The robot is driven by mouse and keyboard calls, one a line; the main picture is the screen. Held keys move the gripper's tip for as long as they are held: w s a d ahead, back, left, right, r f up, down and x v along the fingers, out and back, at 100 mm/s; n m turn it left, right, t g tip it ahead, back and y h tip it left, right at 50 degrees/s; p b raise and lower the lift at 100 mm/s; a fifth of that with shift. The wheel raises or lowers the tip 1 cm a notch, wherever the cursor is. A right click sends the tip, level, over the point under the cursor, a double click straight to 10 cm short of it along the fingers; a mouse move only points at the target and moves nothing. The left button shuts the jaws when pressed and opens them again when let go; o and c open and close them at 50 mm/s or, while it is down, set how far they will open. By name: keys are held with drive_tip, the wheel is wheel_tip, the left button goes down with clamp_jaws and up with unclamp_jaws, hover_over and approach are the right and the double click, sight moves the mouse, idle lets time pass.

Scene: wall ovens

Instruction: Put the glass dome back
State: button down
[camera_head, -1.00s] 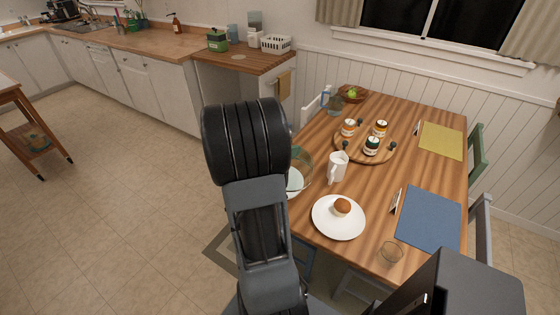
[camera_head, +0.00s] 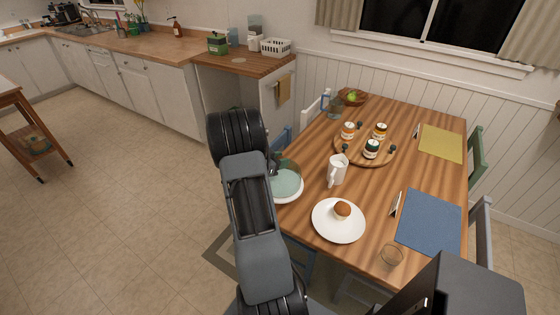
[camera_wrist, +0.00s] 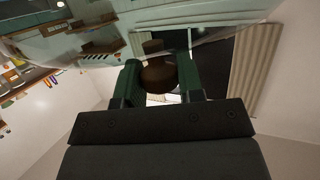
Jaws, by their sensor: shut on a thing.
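The clear glass dome (camera_head: 290,169) shows at the left edge of the table in the head view, partly behind my arm. It overlaps a round stand with a pale teal top and white rim (camera_head: 289,195); I cannot tell whether it rests on it or hangs just above. In the wrist view, the green fingers of my gripper (camera_wrist: 160,70) are shut on the dome's brown knob (camera_wrist: 158,76). Curved glass fills the top of that view. In the head view the gripper is mostly hidden by my arm.
A white pitcher (camera_head: 338,170) stands close right of the dome. A white plate (camera_head: 337,230) with a muffin (camera_head: 342,209) is nearer. A round wooden tray (camera_head: 363,157) with jars stands behind. A small glass (camera_head: 391,256) is at the front edge.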

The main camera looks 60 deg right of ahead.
drive_tip(key=shift+f, duration=0.1)
drive_tip(key=shift+f, duration=0.1)
drive_tip(key=c, duration=0.8)
unclamp_jaws()
drive_tip(key=shift+o, duration=0.2)
